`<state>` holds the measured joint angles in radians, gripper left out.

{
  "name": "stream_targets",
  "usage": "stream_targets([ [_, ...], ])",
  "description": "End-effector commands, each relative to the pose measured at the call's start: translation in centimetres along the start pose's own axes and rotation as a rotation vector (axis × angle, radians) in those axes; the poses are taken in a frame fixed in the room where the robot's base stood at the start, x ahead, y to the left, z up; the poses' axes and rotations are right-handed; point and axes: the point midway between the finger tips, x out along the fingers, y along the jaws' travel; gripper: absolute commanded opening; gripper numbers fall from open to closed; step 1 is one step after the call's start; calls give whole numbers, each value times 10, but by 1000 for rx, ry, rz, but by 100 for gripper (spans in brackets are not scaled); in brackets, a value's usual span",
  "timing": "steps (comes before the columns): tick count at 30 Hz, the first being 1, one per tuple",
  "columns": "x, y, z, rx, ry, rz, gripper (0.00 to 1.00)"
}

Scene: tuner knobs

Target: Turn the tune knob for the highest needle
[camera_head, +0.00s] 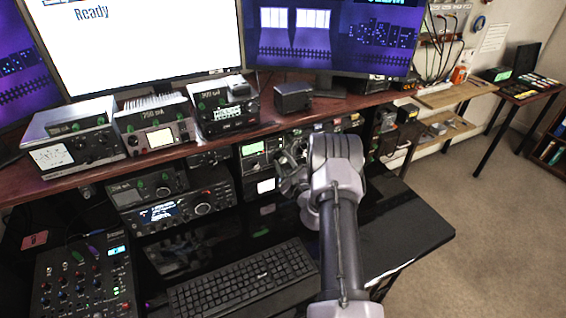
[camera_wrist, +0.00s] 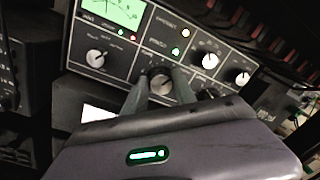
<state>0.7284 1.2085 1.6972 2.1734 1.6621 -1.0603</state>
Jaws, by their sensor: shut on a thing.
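The tuner is a grey-faced unit with a green-lit meter (camera_wrist: 118,10), which also shows in the head view (camera_head: 252,149). The meter is cut off at the top of the wrist view, and I cannot read its needle. Below and right of the meter is a dark round knob (camera_wrist: 160,88) with a light face, apparently the tune knob; its label is too small to read surely. My gripper (camera_wrist: 159,84) is shut on this knob, one finger on each side. In the head view my gripper (camera_head: 291,180) reaches the panel, and my arm hides part of the unit.
Other knobs sit close by: one on the left (camera_wrist: 96,58) and two on the right (camera_wrist: 208,61), (camera_wrist: 242,78). Small lamps glow red, green and white. A keyboard (camera_head: 243,283) and a mixer (camera_head: 85,280) lie on the desk. A shelf with several radios runs above.

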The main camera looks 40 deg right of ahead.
Motion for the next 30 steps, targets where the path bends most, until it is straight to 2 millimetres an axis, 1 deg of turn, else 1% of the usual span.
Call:
stream_targets([
  [4, 0, 0, 0, 0, 0, -1, 0],
  [5, 0, 0, 0, 0, 0, -1, 36],
  [6, 0, 0, 0, 1, 0, -1, 44],
  [8, 0, 0, 0, 1, 0, -1, 54],
  [17, -1, 0, 0, 1, 0, 0, 54],
  [20, -8, 0, 0, 1, 2, 0, 54],
  [23, -28, -2, 0, 4, 4, -1, 54],
  [26, -60, -2, 0, 4, 6, 0, 54],
  [30, -107, -2, 0, 5, 6, -1, 54],
])
